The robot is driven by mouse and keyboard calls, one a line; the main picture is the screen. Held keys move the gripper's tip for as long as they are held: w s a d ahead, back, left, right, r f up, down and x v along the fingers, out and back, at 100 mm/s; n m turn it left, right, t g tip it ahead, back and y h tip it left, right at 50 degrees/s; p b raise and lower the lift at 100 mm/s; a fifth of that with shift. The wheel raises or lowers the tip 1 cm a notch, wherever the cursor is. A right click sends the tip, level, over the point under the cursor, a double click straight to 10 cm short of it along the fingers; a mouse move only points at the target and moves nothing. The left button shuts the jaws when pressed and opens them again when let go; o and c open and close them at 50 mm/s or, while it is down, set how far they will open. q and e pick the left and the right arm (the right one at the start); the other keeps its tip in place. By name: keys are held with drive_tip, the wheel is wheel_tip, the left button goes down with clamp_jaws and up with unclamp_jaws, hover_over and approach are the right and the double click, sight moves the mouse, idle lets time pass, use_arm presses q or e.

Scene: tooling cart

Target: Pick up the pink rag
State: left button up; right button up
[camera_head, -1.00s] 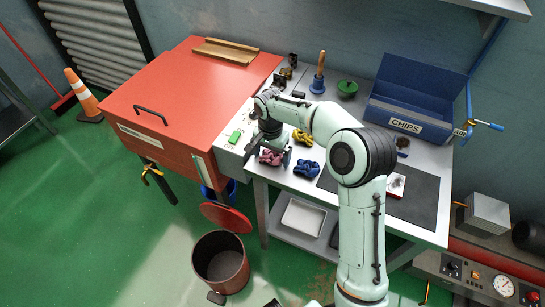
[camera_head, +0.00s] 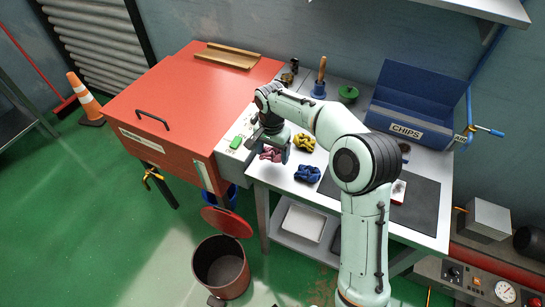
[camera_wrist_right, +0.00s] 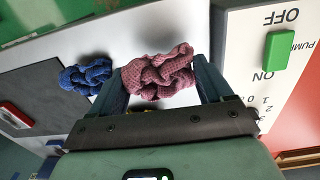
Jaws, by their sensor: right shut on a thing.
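The pink rag (camera_head: 270,154) is crumpled and held between the fingers of my right gripper (camera_head: 272,150), at the left end of the workbench. In the right wrist view the rag (camera_wrist_right: 160,73) fills the gap between the two dark fingers of the right gripper (camera_wrist_right: 160,80). The gripper is shut on it, and the rag appears slightly above the white benchtop. Part of the rag is hidden by the gripper in the head view. My left gripper is not in view.
A blue rag (camera_head: 307,174) and a yellow rag (camera_head: 304,144) lie beside it on the bench (camera_head: 262,172). The red cabinet (camera_head: 190,95) and the panel with a green switch (camera_head: 236,143) stand left. A blue chips bin (camera_head: 405,130) is at the back right.

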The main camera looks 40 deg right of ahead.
sight(273, 152)
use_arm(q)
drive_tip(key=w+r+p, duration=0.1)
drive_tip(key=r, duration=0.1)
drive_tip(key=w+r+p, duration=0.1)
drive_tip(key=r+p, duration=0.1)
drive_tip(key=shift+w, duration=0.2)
use_arm(e)
wheel_tip(273, 152, up, 16)
drive_tip(key=o, duration=0.3)
drive_tip(key=shift+c, duration=1.2)
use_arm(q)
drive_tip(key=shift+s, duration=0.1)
use_arm(e)
drive_tip(key=shift+f, duration=0.1)
